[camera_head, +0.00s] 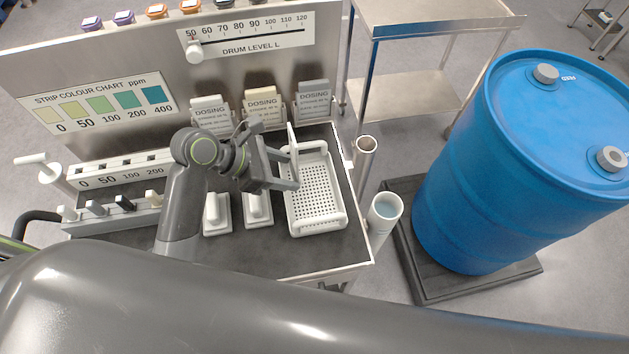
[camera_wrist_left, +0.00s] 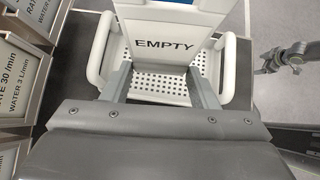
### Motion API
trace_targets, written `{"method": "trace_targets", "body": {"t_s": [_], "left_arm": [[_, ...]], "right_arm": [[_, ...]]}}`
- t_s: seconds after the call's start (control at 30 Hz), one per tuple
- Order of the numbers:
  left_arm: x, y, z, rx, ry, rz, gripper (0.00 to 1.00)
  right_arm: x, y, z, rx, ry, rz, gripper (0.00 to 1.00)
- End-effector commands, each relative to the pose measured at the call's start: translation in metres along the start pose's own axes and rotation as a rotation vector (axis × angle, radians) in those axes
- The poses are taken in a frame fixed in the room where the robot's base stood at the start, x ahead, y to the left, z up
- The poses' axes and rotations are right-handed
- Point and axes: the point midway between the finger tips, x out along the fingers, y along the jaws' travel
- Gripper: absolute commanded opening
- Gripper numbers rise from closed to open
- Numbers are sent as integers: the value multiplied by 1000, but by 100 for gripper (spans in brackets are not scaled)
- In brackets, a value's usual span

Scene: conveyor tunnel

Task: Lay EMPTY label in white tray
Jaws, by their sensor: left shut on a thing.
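My left gripper (camera_head: 287,170) is shut on the EMPTY label, a thin white plate (camera_head: 292,146) seen almost edge-on in the head view. In the left wrist view the plate (camera_wrist_left: 162,23) faces the camera, with the word EMPTY upright and readable between the two fingers. The white tray (camera_head: 318,228), with a perforated floor and raised rim, lies below the gripper. The label stands upright above the tray's left side. What seems to be my right gripper (camera_wrist_left: 266,63) shows small at the right of the left wrist view; its jaws are unclear.
Two white-handled blocks (camera_head: 215,222) stand left of the tray. Dosing cards (camera_head: 262,105) stand behind it. Two open tubes (camera_head: 385,207) are fixed beyond the bench's right edge. A blue drum (camera_head: 530,160) stands on a dark pallet further right. The bench front is clear.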

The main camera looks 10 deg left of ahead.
Motion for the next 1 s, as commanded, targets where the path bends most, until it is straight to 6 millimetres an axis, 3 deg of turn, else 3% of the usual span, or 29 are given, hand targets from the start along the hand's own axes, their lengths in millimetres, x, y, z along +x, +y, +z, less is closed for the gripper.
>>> {"method": "trace_targets", "body": {"t_s": [0.03,0.17,0.5,0.83,1.0], "left_arm": [[2,-1,14,12,-8,-18,13],[12,-4,25,39,-11,-48,13],[52,-6,-14,46,-9,-55,13],[79,-6,-42,45,-9,-55,13],[82,-5,-45,47,-10,-52,13]], "right_arm": [[-9,1,-2,0,1,0,84],[-13,3,-2,-1,1,2,84],[-11,11,0,-5,-2,12,84],[-10,10,0,-4,-3,10,84],[-10,6,1,-2,-4,6,84]]}}
